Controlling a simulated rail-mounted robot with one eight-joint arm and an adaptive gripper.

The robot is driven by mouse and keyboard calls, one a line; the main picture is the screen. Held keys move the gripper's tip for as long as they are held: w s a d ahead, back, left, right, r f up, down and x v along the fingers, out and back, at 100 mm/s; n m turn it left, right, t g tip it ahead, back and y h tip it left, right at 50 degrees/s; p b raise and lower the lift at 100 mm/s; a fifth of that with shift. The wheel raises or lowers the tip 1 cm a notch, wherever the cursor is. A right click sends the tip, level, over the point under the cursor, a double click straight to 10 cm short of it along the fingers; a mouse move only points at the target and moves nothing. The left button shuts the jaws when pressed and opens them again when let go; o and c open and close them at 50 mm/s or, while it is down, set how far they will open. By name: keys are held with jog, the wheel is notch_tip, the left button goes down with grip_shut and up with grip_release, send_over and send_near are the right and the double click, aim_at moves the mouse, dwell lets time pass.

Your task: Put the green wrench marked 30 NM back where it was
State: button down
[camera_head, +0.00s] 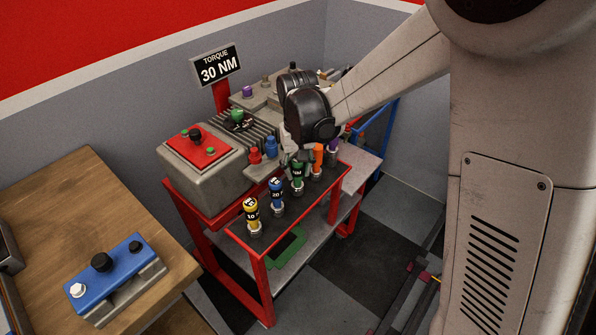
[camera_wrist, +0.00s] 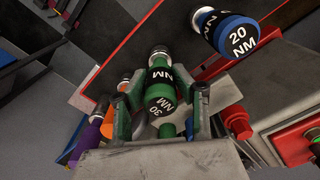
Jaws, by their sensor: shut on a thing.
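The green wrench (camera_head: 297,177) marked 30 NM is upright at the red-framed rack (camera_head: 262,257), between the blue wrench (camera_head: 276,197) and the orange wrench (camera_head: 318,158). Its lower end looks about level with its neighbours; I cannot tell whether it is seated. In the wrist view, the green wrench (camera_wrist: 160,98) lies between the two fingers of my gripper (camera_wrist: 161,110), which is shut on it. My gripper (camera_head: 297,155) partly hides its top in the head view. The sign (camera_head: 219,68) reads TORQUE 30 NM.
A yellow wrench (camera_head: 252,214) stands at the near end of the row and a purple one (camera_head: 333,146) at the far end. The engine block (camera_head: 205,172) is close behind the row. A wooden bench (camera_head: 150,215) stands at left with a blue-topped block (camera_head: 103,262).

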jog(key=shift+f, duration=0.35)
jog(key=shift+f, duration=0.2)
jog(key=c, duration=1.4)
grip_release()
jog(key=shift+r, duration=0.15)
